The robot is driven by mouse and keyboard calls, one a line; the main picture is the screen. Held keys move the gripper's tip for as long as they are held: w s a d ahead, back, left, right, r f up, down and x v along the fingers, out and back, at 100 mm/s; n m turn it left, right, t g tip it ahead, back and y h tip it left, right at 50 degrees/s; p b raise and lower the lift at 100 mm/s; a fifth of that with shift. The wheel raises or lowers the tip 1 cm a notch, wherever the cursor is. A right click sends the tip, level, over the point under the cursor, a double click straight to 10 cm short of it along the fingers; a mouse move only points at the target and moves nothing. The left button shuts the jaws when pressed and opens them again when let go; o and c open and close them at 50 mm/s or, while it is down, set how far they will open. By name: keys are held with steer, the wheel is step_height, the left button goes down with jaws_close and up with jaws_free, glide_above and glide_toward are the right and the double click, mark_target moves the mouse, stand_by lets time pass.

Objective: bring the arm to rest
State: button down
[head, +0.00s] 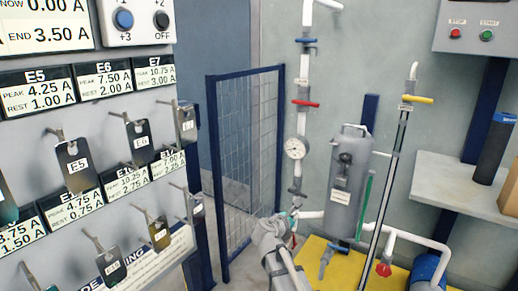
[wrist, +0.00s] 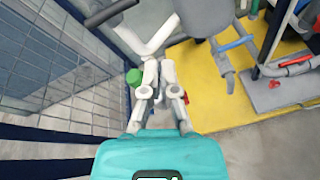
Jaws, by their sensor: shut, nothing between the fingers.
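My arm reaches up from the bottom middle of the head view.
A rack panel (head: 95,110) with hanging tags on hooks stands at left. A blue mesh fence (head: 247,145) is behind it. A shelf (head: 455,185) is at right.

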steer(key=s+d+f+m+g+y, duration=0.1)
steer(key=s+d+f+m+g, duration=0.3)
steer(key=m, duration=0.3)
steer(key=s+d+f+m+g+y, duration=0.2)
steer(key=s+f+m+g, duration=0.15)
steer(key=s+m, duration=0.3)
steer(key=s+a+f+m+g+y+p, duration=0.1)
steer(key=s+a+f+m+g+y, duration=0.15)
steer(key=s+m, duration=0.3)
steer(key=s+a+f+m+g+y+p, duration=0.1)
steer(key=s+m+g+y, duration=0.15)
steer(key=s+m, duration=0.3)
step_height(320, 180, up, 37)
steer(key=p, duration=3.7)
steer(key=shift+s+r+t+y, duration=0.2)
steer(key=shift+s+t+y, duration=0.1)
steer(key=shift+t+y, duration=0.15)
steer(key=c, duration=1.3)
jaws_free()
steer(key=shift+c, duration=0.2)
